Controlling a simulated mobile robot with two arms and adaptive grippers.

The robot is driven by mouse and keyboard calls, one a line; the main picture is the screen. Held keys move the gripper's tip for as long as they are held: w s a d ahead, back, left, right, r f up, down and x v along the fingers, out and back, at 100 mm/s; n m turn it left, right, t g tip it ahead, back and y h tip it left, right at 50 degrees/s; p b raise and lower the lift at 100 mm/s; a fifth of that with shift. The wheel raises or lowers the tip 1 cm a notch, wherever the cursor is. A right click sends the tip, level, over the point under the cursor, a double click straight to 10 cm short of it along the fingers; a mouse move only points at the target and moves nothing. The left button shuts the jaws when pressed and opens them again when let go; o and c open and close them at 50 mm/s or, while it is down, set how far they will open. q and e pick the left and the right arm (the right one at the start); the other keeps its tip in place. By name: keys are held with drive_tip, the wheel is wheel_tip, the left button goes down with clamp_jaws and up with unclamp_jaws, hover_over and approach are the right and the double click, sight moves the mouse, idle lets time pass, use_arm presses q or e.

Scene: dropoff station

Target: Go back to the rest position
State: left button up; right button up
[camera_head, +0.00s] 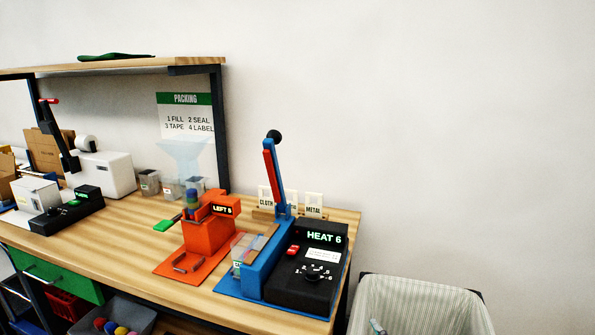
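Neither of my grippers shows in the head view, and no part of my arms is clearly visible. The wooden workbench (130,256) runs from the left edge to the middle of the view. A blue heat sealer (262,262) with a raised lever and a black control box (306,270) reading "HEAT 6" stands at its right end. An orange device (208,236) with a sign reading "LEFT 5" stands to the left of the sealer.
A pale striped bin (420,304) stands on the floor right of the bench. A white machine (102,172), a black control box (66,211) and cardboard boxes fill the bench's left part. A shelf (120,68) spans above. A grey bin with coloured balls (140,313) sits below.

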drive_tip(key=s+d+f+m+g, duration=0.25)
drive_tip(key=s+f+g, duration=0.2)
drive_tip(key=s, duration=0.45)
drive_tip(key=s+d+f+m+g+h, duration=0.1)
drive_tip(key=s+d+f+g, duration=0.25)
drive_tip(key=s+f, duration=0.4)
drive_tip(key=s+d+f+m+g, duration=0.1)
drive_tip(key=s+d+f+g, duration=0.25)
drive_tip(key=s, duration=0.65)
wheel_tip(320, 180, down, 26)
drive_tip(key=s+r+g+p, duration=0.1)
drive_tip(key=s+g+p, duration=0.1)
drive_tip(key=p, duration=0.1)
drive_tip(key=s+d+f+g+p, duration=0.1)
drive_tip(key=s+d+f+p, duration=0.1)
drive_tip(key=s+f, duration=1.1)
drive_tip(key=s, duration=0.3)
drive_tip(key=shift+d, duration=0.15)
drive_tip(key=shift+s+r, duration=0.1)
